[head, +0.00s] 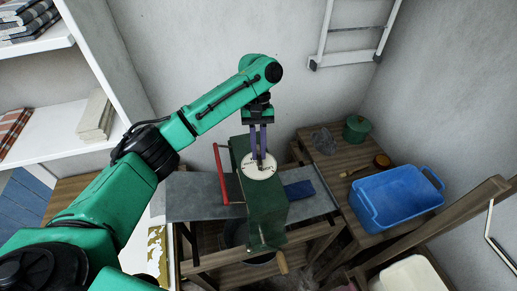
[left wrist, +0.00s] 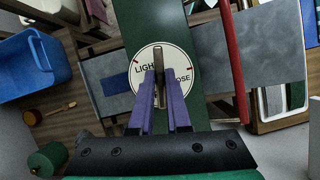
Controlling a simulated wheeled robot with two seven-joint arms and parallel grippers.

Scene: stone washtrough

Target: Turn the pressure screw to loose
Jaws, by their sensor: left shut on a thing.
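The pressure screw (left wrist: 158,58) is a thin grey-brown bar on top of the green wringer body (head: 266,212). Under it is a round white dial (head: 270,171) with red marks and lettering. The bar lies along the wringer body, pointing at neither word. My left gripper (head: 260,154) reaches down from above, its purple fingers (left wrist: 160,92) shut on the bar. My right gripper is not in view.
A red bar (head: 221,172) runs along the wringer's left side. A dark blue block (head: 300,189) lies on the grey slab (head: 190,196). A blue tub (head: 400,198) and a green pot (head: 357,128) stand on the right bench. Shelves (head: 50,130) stand at left.

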